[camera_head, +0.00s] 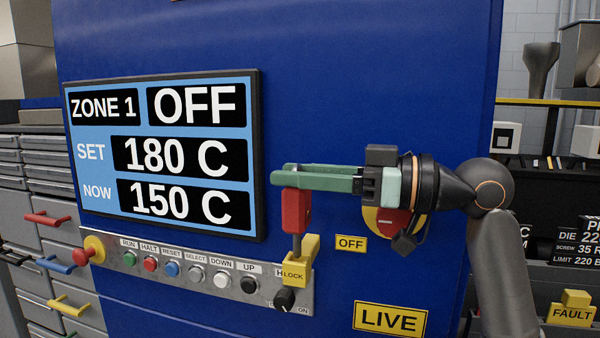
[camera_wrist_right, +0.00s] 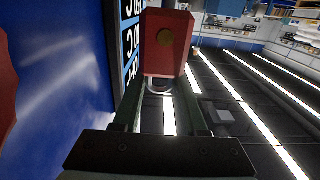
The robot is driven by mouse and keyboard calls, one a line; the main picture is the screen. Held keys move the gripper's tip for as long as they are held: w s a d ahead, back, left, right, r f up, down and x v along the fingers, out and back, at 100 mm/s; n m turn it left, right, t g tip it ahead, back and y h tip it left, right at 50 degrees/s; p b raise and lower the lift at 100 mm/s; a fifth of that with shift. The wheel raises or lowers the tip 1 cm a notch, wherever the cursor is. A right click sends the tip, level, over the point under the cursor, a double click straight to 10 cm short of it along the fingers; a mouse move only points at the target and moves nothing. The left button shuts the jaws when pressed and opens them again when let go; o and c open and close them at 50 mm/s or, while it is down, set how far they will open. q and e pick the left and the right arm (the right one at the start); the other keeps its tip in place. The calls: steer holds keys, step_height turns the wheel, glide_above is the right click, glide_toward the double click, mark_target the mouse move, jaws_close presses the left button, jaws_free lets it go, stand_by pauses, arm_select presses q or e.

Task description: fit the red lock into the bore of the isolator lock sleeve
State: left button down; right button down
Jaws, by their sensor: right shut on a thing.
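The red lock (camera_head: 296,210) hangs upright below the fingertips of my right gripper (camera_head: 285,177), its grey shank pointing down. My right gripper is shut on the lock's top. In the right wrist view the lock (camera_wrist_right: 167,45) shows a brass disc on its red body, between the green fingers. The bore itself is hidden. My left gripper is out of view.
A black rotary knob (camera_head: 285,299) sits just below the sleeve. A button strip (camera_head: 196,276) runs to its left, under the zone display (camera_head: 165,155). A red and yellow switch (camera_head: 388,222) is partly behind my right gripper. The blue cabinet face (camera_head: 350,90) above is clear.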

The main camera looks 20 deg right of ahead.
steer(key=shift+f+b, duration=0.8)
steer(key=shift+f, duration=0.3)
steer(key=shift+r, duration=0.15)
steer(key=shift+r+p, duration=1.2)
steer(key=shift+p, duration=0.1)
steer(key=shift+p, duration=0.35)
stand_by(0.8)
steer(key=shift+f+b, duration=1.05)
steer(key=shift+f, duration=0.3)
steer(key=shift+c, duration=1.8)
jaws_free()
steer(key=shift+f, duration=0.1)
